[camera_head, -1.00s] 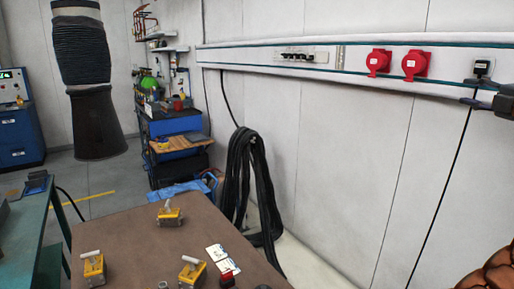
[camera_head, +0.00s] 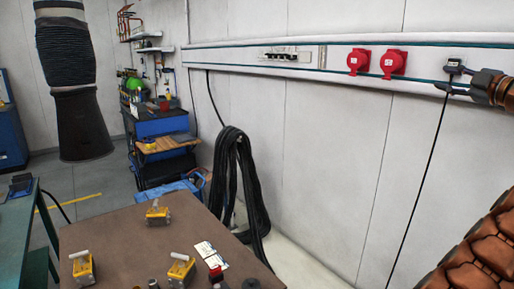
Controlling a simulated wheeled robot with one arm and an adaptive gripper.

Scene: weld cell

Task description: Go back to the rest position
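The dark end of my arm (camera_head: 490,86), with copper-coloured rings behind it, comes in from the right edge in front of the wall rail. A small dark piece reaches left from it, just below a black wall plug. I cannot make out the fingers clearly, nor whether they are open or hold anything. A copper-coloured, quilted sleeve (camera_head: 485,248), which looks like part of my arm, fills the lower right corner.
A brown table (camera_head: 130,235) at the lower left carries several yellow blocks, white cards (camera_head: 210,254) and a red-topped item. A coiled black hose (camera_head: 238,180) hangs on the wall. Red sockets (camera_head: 393,64) sit on the rail. A dark fume hood (camera_head: 80,120) hangs upper left.

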